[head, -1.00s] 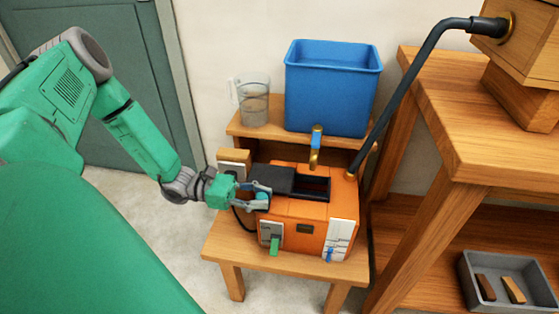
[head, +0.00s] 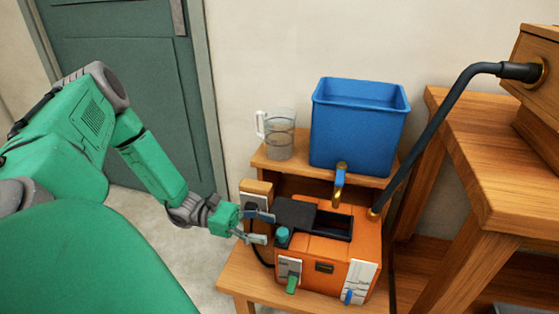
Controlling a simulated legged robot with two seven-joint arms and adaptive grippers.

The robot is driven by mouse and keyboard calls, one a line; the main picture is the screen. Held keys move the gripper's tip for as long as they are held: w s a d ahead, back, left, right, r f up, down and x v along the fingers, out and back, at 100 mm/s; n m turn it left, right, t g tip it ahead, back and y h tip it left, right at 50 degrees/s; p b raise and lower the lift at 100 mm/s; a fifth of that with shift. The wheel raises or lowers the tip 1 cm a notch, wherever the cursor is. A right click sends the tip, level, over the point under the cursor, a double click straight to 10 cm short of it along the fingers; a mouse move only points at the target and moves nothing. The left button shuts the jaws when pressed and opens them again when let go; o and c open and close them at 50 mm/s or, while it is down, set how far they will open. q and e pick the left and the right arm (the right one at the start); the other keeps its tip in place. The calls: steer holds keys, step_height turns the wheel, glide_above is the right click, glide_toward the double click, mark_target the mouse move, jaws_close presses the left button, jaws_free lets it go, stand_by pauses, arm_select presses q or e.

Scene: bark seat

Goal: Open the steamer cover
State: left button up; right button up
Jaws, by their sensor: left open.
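The steamer (head: 330,258) is an orange box on a small wooden table. Its dark cover (head: 295,213) lies on the left part of the top, and a dark rectangular opening (head: 333,226) shows to the right of it. A teal knob (head: 283,235) stands at the cover's front left. My left gripper (head: 273,228) is at the left side of the steamer, its fingers apart and pointing right, close to the cover and knob. I cannot tell whether a finger touches them. My right gripper is not in view.
A blue tank (head: 358,127) with a brass tap (head: 338,186) and a clear jug (head: 279,134) stand on the raised shelf behind. A black hose (head: 425,125) runs from the steamer to a wooden box at right. A wooden bench (head: 490,160) bounds the right side.

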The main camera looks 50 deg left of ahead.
arm_select(q)
steer(key=v, duration=0.7)
steer(key=shift+a, duration=0.2)
steer(key=shift+f, duration=0.1)
